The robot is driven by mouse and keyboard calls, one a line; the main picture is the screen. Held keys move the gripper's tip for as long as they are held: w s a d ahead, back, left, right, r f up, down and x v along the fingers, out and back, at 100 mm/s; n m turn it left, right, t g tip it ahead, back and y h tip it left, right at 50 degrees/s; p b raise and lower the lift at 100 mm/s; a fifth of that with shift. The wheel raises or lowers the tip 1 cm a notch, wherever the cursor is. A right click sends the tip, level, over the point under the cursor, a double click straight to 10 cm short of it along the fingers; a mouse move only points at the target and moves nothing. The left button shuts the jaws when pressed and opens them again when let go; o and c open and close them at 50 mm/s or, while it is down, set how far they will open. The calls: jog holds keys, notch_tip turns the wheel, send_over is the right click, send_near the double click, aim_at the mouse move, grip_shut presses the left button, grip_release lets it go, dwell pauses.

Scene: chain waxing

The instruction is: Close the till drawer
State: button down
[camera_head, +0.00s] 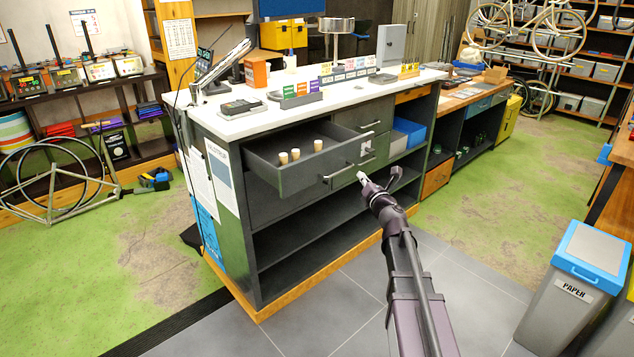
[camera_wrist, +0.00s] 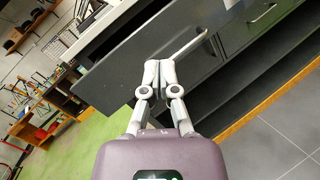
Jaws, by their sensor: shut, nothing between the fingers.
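The till drawer (camera_head: 300,172) stands pulled out from the left part of the grey counter, with several small tan cylinders inside it. Its front panel carries a bar handle (camera_head: 340,174). In the wrist view the drawer front (camera_wrist: 135,62) and its handle (camera_wrist: 188,46) lie just beyond the fingers. My gripper (camera_head: 361,176) is shut and empty, close to the right end of the drawer front. In the wrist view my gripper (camera_wrist: 159,66) has its fingertips together against the drawer front's picture; I cannot tell whether they touch it.
The counter's white top (camera_head: 330,92) holds a card terminal (camera_head: 241,107) and small signs. Closed drawers (camera_head: 362,119) are right of the open one, and open shelves (camera_head: 310,232) lie below. The grey tiled floor (camera_head: 330,315) in front is clear.

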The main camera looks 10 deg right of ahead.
aim_at(313, 172)
jog(key=a+f+n+g+y+b, duration=0.2)
jog(key=a+f+n+g+y, duration=0.2)
jog(key=n, duration=0.6)
jog(key=shift+s+a+f+n+y, duration=0.2)
jog(key=shift+s+f+n+y, duration=0.15)
jog(key=shift+y, duration=0.75)
jog(key=shift+w+a+r, duration=0.1)
jog(key=x, duration=1.3)
jog(key=shift+w+a, duration=0.2)
jog(key=shift+w, duration=0.05)
jog(key=shift+w, duration=0.1)
jog(key=x, duration=2.5)
jog(key=shift+a+f, duration=0.2)
jog(key=shift+f, duration=0.15)
jog(key=shift+w+a, duration=0.15)
jog(key=shift+w, duration=0.1)
